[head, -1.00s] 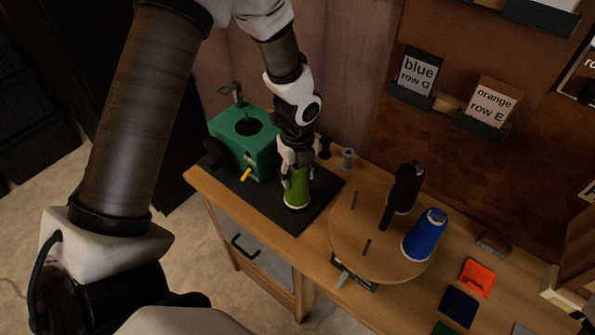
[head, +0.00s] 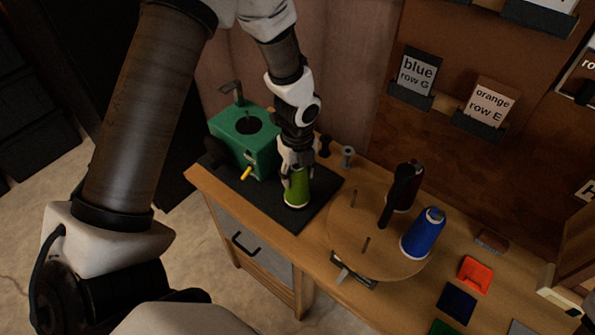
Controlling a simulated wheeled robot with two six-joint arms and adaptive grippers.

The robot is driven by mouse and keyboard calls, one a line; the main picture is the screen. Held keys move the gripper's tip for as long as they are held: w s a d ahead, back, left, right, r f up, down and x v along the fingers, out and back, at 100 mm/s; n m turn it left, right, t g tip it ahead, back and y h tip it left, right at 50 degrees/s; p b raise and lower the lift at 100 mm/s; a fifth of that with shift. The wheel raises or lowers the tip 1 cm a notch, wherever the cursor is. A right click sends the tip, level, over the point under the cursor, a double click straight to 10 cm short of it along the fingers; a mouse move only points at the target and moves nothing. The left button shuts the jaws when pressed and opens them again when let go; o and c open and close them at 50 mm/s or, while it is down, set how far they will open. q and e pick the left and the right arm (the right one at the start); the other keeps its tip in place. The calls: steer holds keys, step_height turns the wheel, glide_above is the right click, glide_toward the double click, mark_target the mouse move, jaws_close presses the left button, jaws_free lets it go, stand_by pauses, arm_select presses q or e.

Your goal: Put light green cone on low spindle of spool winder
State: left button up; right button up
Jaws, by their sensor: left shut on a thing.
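The light green cone (head: 296,189) is in my left gripper (head: 297,170), which is shut on its upper part from above. The cone looks upright, with its pale base at or just above the black mat. It is beside the green spool winder (head: 247,142), to its right. The winder has a dark round hole on top, a yellow-tipped handle (head: 246,174) and a metal arm at the back. I cannot make out the low spindle; the gripper and cone may hide it. My right gripper is not in view.
Two small spools, one black (head: 325,146) and one grey (head: 347,156), stand behind the mat (head: 293,217). Coloured pads lie at the right.

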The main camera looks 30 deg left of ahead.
arm_select(q)
steer(key=shift+f, duration=0.1)
steer(key=o, duration=1.4)
steer(key=shift+o, duration=0.2)
step_height(320, 180, up, 12)
